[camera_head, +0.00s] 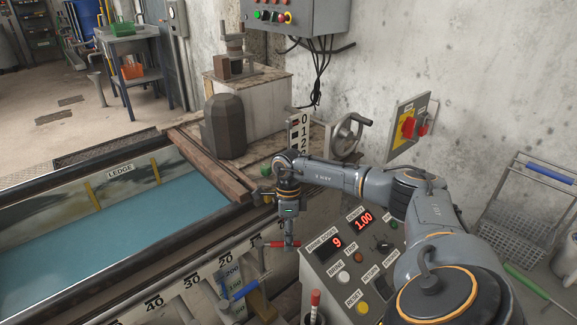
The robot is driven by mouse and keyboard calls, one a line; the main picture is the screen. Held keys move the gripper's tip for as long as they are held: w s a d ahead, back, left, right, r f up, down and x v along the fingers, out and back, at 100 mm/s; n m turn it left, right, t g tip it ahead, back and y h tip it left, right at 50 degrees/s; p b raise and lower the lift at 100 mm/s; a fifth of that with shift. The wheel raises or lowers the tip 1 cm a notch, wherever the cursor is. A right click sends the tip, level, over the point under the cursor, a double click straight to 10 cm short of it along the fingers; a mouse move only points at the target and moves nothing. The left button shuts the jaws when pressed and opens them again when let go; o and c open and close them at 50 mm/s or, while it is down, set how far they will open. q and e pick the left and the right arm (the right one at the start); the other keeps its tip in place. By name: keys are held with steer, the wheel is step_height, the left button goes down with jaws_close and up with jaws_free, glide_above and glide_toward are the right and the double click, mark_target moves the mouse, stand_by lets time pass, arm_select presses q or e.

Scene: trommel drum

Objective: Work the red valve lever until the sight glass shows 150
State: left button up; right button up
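The red valve lever (274,244) is a short red bar at the lower middle, beside the control panel. My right gripper (289,241) points down at the lever's right end, its fingertips at or touching it. Its fingers are too small to tell whether they are closed on the lever. A scale marked 200 and 150, which looks like the sight glass (232,279), stands left of the lever. Its level is too small to read. A blue handle (245,290) crosses just beside the scale. My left gripper is not in view.
The control panel (333,268) shows 9 and 1.00, right of my gripper. A trough of blue water (110,235) lies left. A handwheel (348,135) and a red wall switch (409,127) are behind my arm. A red-capped stick (315,300) stands in front.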

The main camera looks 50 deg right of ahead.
steer(key=shift+r, duration=0.1)
step_height(320, 180, up, 12)
steer(key=w+d, duration=0.1)
steer(key=shift+w+d+f, duration=0.2)
steer(key=shift+w+d, duration=0.1)
steer(key=shift+d, duration=0.05)
